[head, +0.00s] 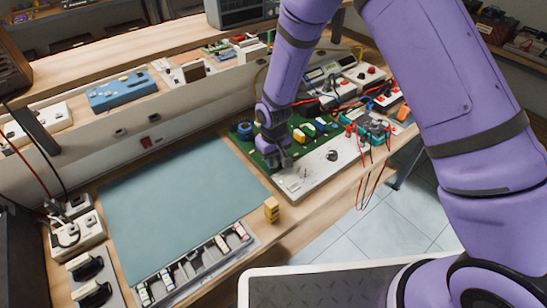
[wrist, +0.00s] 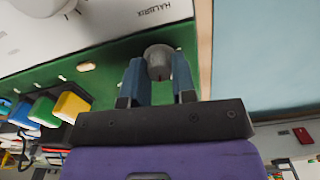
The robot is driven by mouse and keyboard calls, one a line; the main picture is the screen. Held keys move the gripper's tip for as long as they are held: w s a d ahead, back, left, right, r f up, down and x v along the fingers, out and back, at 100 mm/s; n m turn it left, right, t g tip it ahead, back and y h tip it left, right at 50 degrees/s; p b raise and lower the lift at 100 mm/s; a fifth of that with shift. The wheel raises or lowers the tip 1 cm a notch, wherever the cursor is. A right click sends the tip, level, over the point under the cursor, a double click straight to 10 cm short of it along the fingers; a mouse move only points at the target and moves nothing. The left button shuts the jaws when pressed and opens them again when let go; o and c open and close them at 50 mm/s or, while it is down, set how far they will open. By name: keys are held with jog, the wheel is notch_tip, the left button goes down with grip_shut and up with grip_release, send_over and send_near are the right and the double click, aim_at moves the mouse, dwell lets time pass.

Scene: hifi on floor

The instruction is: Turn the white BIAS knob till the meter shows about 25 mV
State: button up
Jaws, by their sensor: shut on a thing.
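A pale grey-white round knob (wrist: 159,60) stands between my gripper's blue fingertips in the wrist view. It is at the edge of a green board (wrist: 110,65), beside a white panel. I take it for the BIAS knob, though no BIAS label is readable. My gripper (wrist: 159,75) is shut on the knob from both sides. In the head view my gripper (head: 281,160) reaches down to the board's near left part and hides the knob. A unit with small dark displays (head: 318,73) stands behind the board; I cannot tell whether it is the meter, and no reading is legible.
The white panel (head: 312,176) carries another, dark knob (head: 332,155). Yellow, green and blue parts (head: 310,130) stand on the board close to my gripper. Red and black leads hang over the bench edge at right. A bare blue-grey mat (head: 180,205) lies at left, with a yellow block (head: 271,209) beside it.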

jog(key=o, duration=0.9)
jog(key=shift+o, duration=0.2)
jog(key=shift+r, duration=0.1)
notch_tip(320, 180, up, 11)
jog(key=shift+f, duration=0.2)
jog(key=shift+r, duration=0.1)
